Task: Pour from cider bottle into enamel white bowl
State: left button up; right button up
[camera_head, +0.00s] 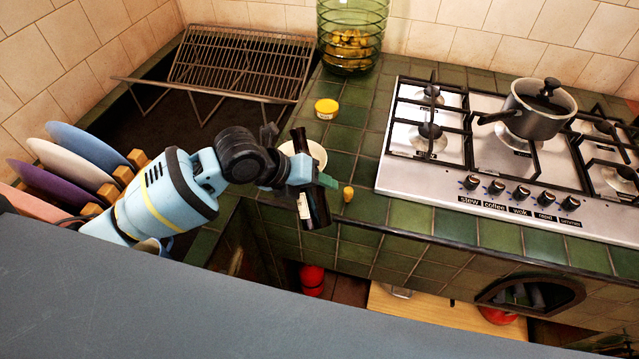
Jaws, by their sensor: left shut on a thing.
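The dark cider bottle (317,212), with a pale label, is held by my left gripper (300,172), which is shut on it. Its wide end points toward the counter's front edge and its narrow end points up the picture; I cannot tell how far it is tilted. The enamel white bowl (316,150) stands on the green tiled counter just behind the bottle and gripper, which hide part of it. The bowl's contents are not clear, and no stream of liquid shows. My right gripper is not in view.
A yellow-lidded jar (327,108) stands behind the bowl, and a small yellow object (348,193) lies right of the bottle. A green glass jar (352,40) and wire rack (240,60) are at the back. The hob (455,170) carries a pot (538,118). Plates (75,160) stand left.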

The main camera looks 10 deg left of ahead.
pick_arm(q)
jog(key=shift+d+g, duration=0.4)
jog(key=shift+d, duration=0.1)
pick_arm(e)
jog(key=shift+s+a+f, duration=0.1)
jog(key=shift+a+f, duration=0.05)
pick_arm(q)
jog(key=shift+s+f, duration=0.1)
